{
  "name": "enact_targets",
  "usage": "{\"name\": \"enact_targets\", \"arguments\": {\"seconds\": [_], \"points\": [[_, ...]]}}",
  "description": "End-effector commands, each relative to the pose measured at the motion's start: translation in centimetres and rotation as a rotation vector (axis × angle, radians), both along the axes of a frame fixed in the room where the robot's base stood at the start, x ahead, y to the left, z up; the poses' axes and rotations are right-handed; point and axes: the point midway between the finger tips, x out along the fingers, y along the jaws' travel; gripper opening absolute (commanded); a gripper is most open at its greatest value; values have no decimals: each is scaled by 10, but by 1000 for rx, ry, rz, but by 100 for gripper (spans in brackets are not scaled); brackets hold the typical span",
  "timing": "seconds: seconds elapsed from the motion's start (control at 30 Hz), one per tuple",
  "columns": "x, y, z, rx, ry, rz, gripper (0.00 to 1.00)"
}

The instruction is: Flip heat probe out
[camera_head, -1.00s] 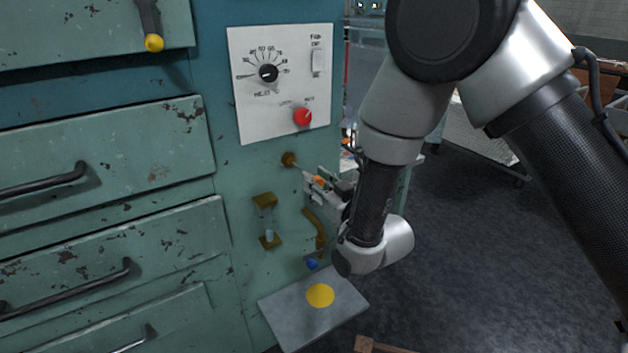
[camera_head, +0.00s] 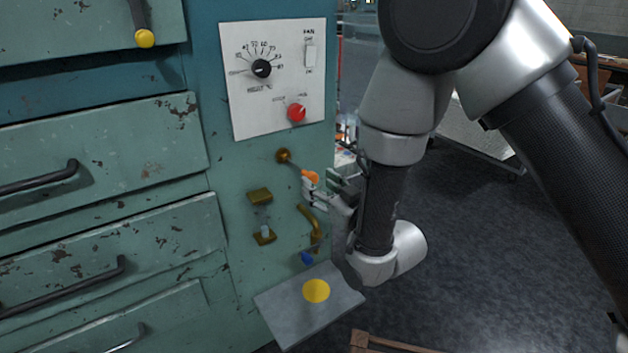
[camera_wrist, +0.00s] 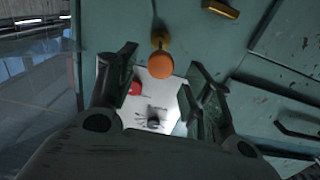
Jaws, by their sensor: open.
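The likely heat probe is a thin rod with an orange ball end (camera_head: 311,177), coming out of a brass pivot (camera_head: 283,156) on the teal cabinet front. In the wrist view the orange ball (camera_wrist: 160,67) shows between my two spread fingers, below the brass pivot (camera_wrist: 160,39) in that picture. My gripper (camera_head: 322,186) is open, with its fingers around or just beside the orange ball. I cannot tell whether a finger touches it.
A white control panel (camera_head: 235,105) with a black dial and red knob (camera_head: 297,112) is above. Brass brackets (camera_head: 260,196), a curved brass pipe (camera_head: 312,222) and a blue-ended valve (camera_head: 306,258) are below. A grey shelf (camera_head: 275,310) with a yellow disc juts out lower down.

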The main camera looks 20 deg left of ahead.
Motion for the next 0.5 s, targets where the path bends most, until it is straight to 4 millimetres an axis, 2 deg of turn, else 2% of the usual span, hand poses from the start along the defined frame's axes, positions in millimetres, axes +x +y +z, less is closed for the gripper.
{"name": "enact_targets", "arguments": {"seconds": [0.2,0.5], "points": [[-21,-24,0,-1,1,2,51],[-25,-29,0,1,-1,1,51]]}}
